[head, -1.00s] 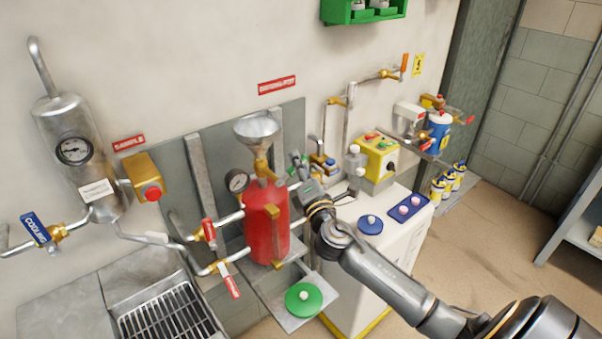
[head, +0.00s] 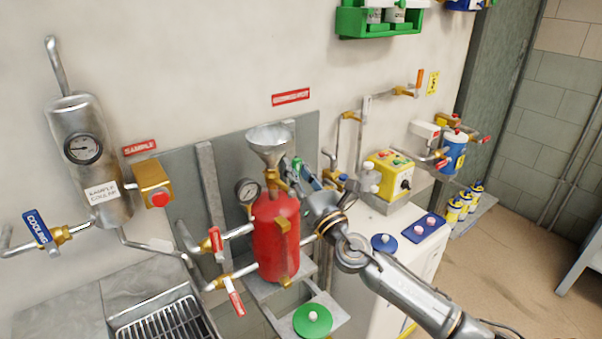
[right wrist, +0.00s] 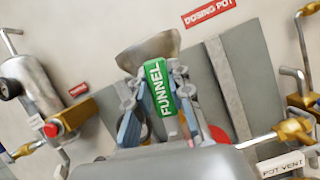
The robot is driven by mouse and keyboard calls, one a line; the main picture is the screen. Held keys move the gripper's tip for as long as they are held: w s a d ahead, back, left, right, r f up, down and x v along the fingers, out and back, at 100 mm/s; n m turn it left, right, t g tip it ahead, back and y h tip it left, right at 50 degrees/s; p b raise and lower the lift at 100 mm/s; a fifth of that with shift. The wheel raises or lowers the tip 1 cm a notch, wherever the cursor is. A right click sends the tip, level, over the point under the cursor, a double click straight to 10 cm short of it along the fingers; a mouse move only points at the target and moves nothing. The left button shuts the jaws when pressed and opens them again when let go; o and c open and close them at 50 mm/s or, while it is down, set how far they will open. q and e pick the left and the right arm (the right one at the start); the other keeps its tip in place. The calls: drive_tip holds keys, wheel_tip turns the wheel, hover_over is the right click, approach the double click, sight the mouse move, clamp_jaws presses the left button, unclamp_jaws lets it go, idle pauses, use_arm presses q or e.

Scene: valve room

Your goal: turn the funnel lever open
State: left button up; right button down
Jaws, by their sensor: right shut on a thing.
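The red dosing pot (head: 276,238) hangs on the wall panel with a metal funnel (head: 268,143) on top. The green funnel lever (head: 296,166), beside the funnel's neck, is mostly hidden by my right gripper (head: 297,172) in the head view. In the right wrist view the green lever (right wrist: 158,88), marked FUNNEL, stands between the two fingers of my right gripper (right wrist: 156,92), in front of the funnel (right wrist: 147,52). The right gripper is shut on the lever. My left gripper is not in view.
A pressure gauge (head: 248,190) sits left of the pot. Two red-handled valves, upper (head: 216,240) and lower (head: 234,297), are on its left pipes. A green disc (head: 312,319) lies on the shelf below. A yellow box (head: 390,175) stands to the right.

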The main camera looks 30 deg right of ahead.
drive_tip(key=shift+a+n+y, duration=0.3)
drive_tip(key=shift+n+y, duration=0.1)
drive_tip(key=shift+n, duration=0.3)
drive_tip(key=shift+a+n+y, duration=0.25)
drive_tip(key=shift+n+y, duration=0.15)
drive_tip(key=shift+n, duration=0.3)
drive_tip(key=c, duration=1.2)
unclamp_jaws()
drive_tip(key=v, duration=1.2)
drive_tip(key=shift+s, duration=0.1)
